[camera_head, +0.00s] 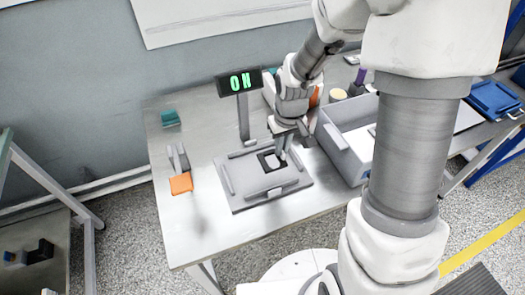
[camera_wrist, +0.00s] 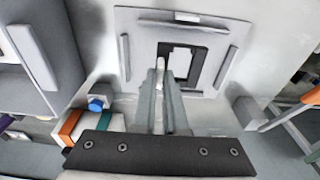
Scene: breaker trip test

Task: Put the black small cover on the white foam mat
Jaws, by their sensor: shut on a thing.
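The black small cover (camera_wrist: 198,53) shows as a dark square frame around a pale middle, on a light grey plate (camera_wrist: 136,50) with raised bars. In the head view the cover (camera_head: 264,161) lies near the middle of the plate (camera_head: 238,187). My gripper (camera_head: 283,154) reaches down to its right edge. In the wrist view my gripper (camera_wrist: 164,70) has its fingers close together at the cover's near left edge, shut on it; the fingertips hide the exact contact. A white flat sheet (camera_head: 468,118), perhaps the white foam mat, lies right of the grey box, partly behind my arm.
A post with a green "ON" display (camera_head: 240,82) stands behind the plate. A grey open box (camera_head: 343,157) stands close on the right. An orange block (camera_head: 181,184) and a teal block (camera_head: 170,118) are on the left. The table's front left is clear.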

